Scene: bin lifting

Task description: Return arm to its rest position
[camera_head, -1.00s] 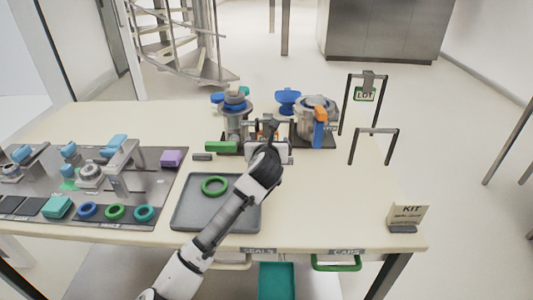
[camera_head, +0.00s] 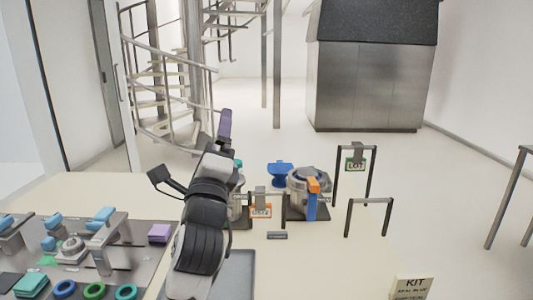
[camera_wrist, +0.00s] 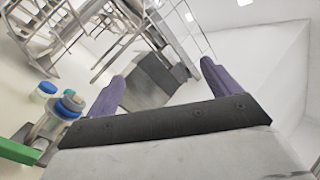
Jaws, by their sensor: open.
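My gripper (camera_head: 225,125) is raised above the table in the head view, its purple fingers pointing up. In the wrist view my gripper (camera_wrist: 160,75) has its two purple fingers wide apart, with nothing between them. My arm stands upright in front of the table and hides part of the grey tray (camera_head: 238,275) and part of the machine on the left behind it.
The table (camera_head: 340,262) holds a grey machine with an orange handle (camera_head: 312,200), a blue funnel (camera_head: 280,172) and black frames, one with a LOT sign (camera_head: 356,164). Rings, a purple block (camera_head: 159,233) and fixtures lie left. A KIT sign (camera_head: 413,287) stands front right. Air above is free.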

